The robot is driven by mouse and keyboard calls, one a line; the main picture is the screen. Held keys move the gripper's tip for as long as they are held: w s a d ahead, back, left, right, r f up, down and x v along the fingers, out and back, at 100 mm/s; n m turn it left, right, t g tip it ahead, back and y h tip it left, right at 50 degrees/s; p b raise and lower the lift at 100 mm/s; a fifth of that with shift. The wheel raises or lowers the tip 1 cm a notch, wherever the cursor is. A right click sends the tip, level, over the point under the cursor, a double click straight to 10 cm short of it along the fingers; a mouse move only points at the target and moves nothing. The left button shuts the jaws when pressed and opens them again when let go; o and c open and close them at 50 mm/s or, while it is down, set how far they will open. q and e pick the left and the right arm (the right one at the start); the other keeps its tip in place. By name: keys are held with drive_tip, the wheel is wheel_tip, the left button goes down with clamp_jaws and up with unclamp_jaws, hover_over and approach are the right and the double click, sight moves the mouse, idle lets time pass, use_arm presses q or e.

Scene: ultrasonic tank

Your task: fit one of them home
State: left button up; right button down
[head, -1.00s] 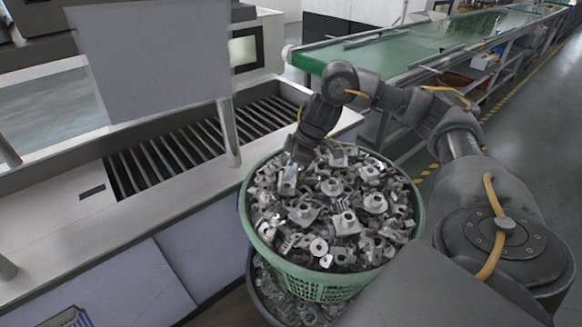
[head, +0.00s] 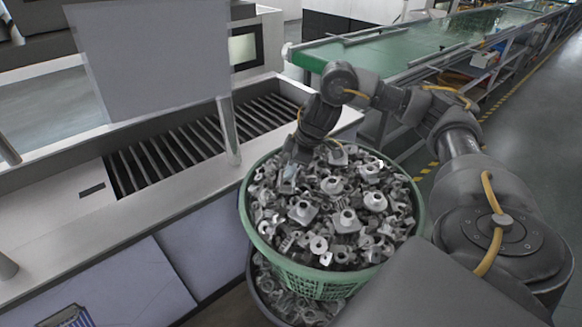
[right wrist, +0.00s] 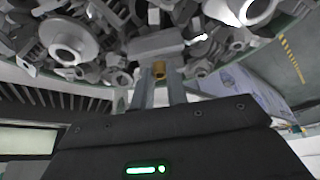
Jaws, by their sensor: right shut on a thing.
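A green plastic basket (head: 416,222) is heaped with grey metal parts (head: 348,222), many with flanges and round bosses. My right gripper (head: 290,180) reaches down to the left back side of the heap. In the right wrist view its two fingers (right wrist: 159,90) are shut on a metal part, with a small brass-coloured piece (right wrist: 159,70) between the tips. A grey block-shaped part (right wrist: 157,43) shows just beyond the tips. I cannot tell the held part's full shape or whether it touches the heap. My left gripper is not in view.
A steel tank with a slatted rack (head: 175,155) lies left of the basket. A green conveyor (head: 390,45) runs behind. A dark container (head: 270,290) sits under the basket.

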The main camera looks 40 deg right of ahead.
drive_tip(key=shift+f, duration=0.45)
idle(0.3)
drive_tip(key=c, duration=1.3)
unclamp_jaws()
drive_tip(key=shift+r, duration=0.15)
drive_tip(key=p+v, duration=0.2)
drive_tip(key=v, duration=0.8)
drive_tip(key=shift+r, duration=0.3)
drive_tip(key=shift+s+d, duration=0.15)
